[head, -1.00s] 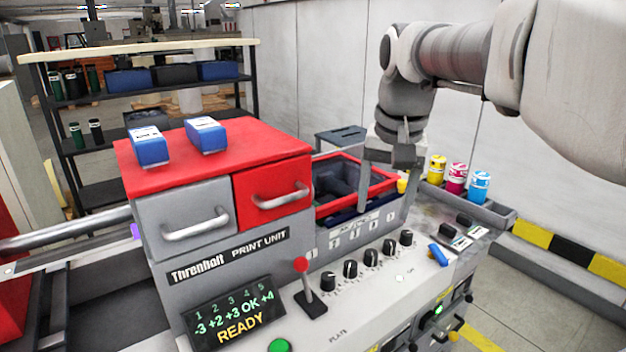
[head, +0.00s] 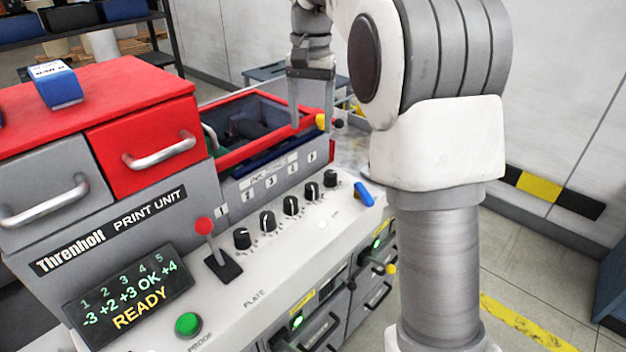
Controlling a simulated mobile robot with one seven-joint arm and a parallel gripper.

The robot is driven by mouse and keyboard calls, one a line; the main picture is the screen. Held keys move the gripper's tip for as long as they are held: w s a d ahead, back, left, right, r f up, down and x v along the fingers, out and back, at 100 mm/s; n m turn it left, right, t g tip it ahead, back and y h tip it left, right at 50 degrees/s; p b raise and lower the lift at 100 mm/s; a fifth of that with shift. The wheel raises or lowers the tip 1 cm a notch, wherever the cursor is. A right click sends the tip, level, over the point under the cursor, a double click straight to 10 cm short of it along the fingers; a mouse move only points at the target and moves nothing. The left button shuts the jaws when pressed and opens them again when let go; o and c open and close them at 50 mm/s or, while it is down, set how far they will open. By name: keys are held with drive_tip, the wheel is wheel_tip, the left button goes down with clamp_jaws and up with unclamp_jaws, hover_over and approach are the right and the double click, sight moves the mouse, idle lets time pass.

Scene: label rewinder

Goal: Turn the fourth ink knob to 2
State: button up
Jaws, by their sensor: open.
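A row of several black ink knobs runs along the sloped white panel of the print unit. The fourth ink knob (head: 311,191) is second from the right end; its exact setting is too small to read. Numbered tags stand on the strip behind the knobs. My gripper (head: 312,122) is open and empty, fingers pointing down, above and behind the knob row near the open red-rimmed bin's right end. It appears apart from the knobs.
A red-topped lever (head: 205,232) and a green button (head: 188,323) sit left of the knobs. A blue handle (head: 364,194) lies just right of the last knob. The red drawer cabinet (head: 140,130) rises at left. My arm hides the area to the right.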

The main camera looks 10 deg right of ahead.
sight(312, 186)
wheel_tip(312, 186, down, 16)
drive_tip(key=shift+r+b, duration=0.15)
drive_tip(key=shift+b, duration=0.65)
clamp_jaws()
